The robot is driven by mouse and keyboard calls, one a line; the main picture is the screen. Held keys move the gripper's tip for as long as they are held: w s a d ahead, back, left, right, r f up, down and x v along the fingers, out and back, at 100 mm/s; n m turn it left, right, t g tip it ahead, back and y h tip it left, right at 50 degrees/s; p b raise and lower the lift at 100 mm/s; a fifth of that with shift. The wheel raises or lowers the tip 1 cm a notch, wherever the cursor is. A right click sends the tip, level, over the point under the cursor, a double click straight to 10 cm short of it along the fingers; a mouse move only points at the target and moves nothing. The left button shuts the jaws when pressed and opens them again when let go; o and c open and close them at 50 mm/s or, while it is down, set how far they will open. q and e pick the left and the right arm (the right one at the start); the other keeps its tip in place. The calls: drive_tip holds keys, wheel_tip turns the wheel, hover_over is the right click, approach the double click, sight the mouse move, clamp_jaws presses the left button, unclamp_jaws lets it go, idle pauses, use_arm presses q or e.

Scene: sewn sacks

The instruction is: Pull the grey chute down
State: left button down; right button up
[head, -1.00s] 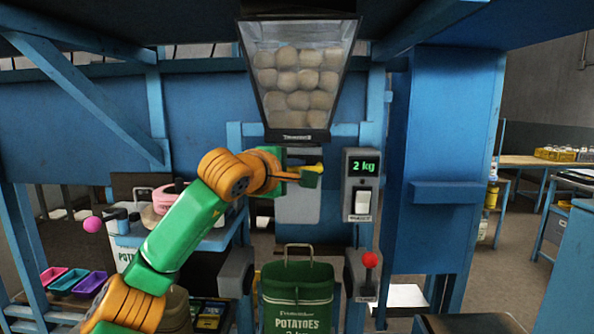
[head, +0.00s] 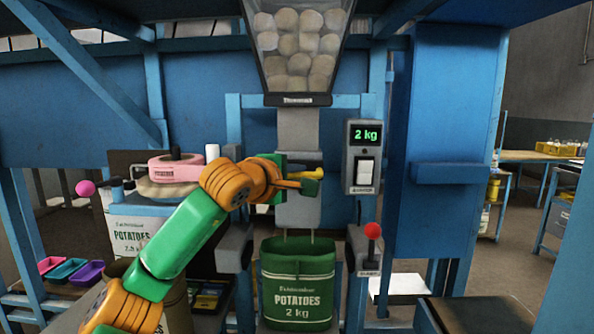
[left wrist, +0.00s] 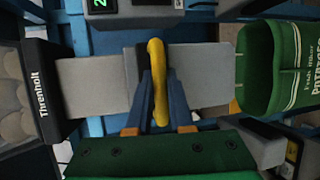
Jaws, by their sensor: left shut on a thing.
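The grey chute (head: 298,212) hangs below the hopper of potatoes (head: 298,50). A narrower grey upper part (head: 298,128) shows between the hopper and the lower sleeve. The sleeve's lower end is a little above the open mouth of the green potato sack (head: 298,290). A yellow handle (head: 308,173) is on the chute. My left gripper (head: 312,186) is shut on this handle. In the left wrist view, the fingers (left wrist: 160,95) close around the yellow handle (left wrist: 157,62), with the chute (left wrist: 200,80) behind it. My right gripper is not in view.
A grey box with a green "2 kg" display (head: 365,134) and white switch is right of the chute. A red-knobbed lever (head: 372,231) stands below it. Blue posts (head: 232,125) frame the chute.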

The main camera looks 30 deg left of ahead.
use_arm(q)
wheel_tip(320, 180, down, 8)
drive_tip(key=b, duration=0.4)
drive_tip(key=shift+r+b, duration=0.2)
drive_tip(key=shift+b, duration=0.2)
drive_tip(key=shift+f, duration=0.2)
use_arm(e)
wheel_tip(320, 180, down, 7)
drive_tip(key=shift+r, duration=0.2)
use_arm(q)
drive_tip(key=shift+f, duration=0.1)
drive_tip(key=c, duration=0.8)
unclamp_jaws()
drive_tip(key=shift+s+d+b, duration=0.1)
drive_tip(key=shift+s+b, duration=0.1)
drive_tip(key=shift+b, duration=0.1)
drive_tip(key=b, duration=0.2)
approach(307, 209)
drive_tip(key=shift+v, duration=1.05)
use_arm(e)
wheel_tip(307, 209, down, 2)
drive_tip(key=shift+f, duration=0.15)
